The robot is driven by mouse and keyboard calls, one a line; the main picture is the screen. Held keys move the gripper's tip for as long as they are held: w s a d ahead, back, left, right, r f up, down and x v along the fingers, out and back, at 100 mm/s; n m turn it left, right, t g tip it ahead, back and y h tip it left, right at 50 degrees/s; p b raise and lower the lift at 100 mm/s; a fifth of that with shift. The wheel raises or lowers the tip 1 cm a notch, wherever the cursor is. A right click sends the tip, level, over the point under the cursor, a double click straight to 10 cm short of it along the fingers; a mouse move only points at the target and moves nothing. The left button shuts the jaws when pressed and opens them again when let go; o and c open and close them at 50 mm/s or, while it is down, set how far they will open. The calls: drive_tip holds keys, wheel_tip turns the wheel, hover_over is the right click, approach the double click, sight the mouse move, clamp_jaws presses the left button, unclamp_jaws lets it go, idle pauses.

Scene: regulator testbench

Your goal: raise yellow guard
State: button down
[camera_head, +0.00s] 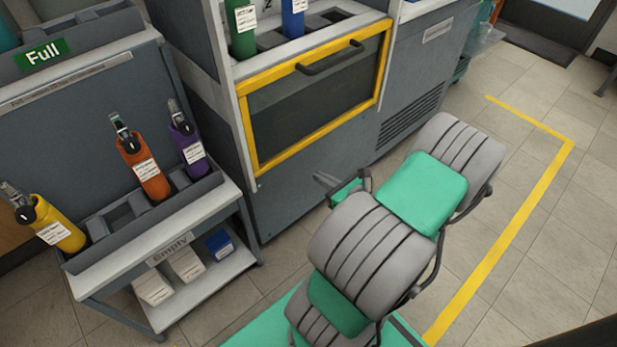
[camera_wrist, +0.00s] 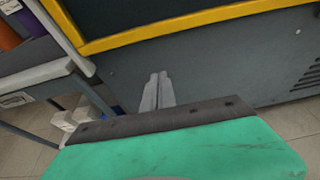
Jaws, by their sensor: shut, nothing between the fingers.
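The yellow guard (camera_head: 312,112) is a dark panel in a yellow frame on the front of the grey bench. It hangs low, below the bench's slots. Its black bar handle (camera_head: 330,58) runs along the upper edge. In the wrist view only the guard's lower yellow edge (camera_wrist: 190,24) and a strip of dark panel show; the handle is out of that view. My gripper (camera_head: 322,178) is shut and empty, in front of the grey panel below the guard, apart from the handle. Its fingers (camera_wrist: 157,80) lie together in the wrist view, pointing towards the yellow edge.
A green bottle (camera_head: 242,30) and a blue bottle (camera_head: 293,18) stand in slots above the guard. A cart (camera_head: 205,205) on the left holds yellow, orange and purple bottles and an "Empty" label. Open floor with a yellow line (camera_head: 510,220) lies to the right.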

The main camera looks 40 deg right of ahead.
sight(291, 63)
drive_tip(key=b+x, duration=0.2)
drive_tip(key=x, duration=0.2)
drive_tip(key=b+x, duration=0.1)
drive_tip(key=x, duration=0.4)
drive_tip(key=shift+a+f+b, duration=0.15)
drive_tip(key=shift+a+b, duration=0.1)
drive_tip(key=shift+b, duration=0.15)
wheel_tip(291, 63, up, 4)
drive_tip(key=shift+w+d+r+b, duration=0.1)
drive_tip(key=shift+w+r+b, duration=0.1)
drive_tip(key=shift+b, duration=0.1)
wheel_tip(291, 63, up, 31)
drive_tip(key=p, duration=3.4)
drive_tip(key=shift+f, duration=0.1)
drive_tip(key=shift+d, duration=0.1)
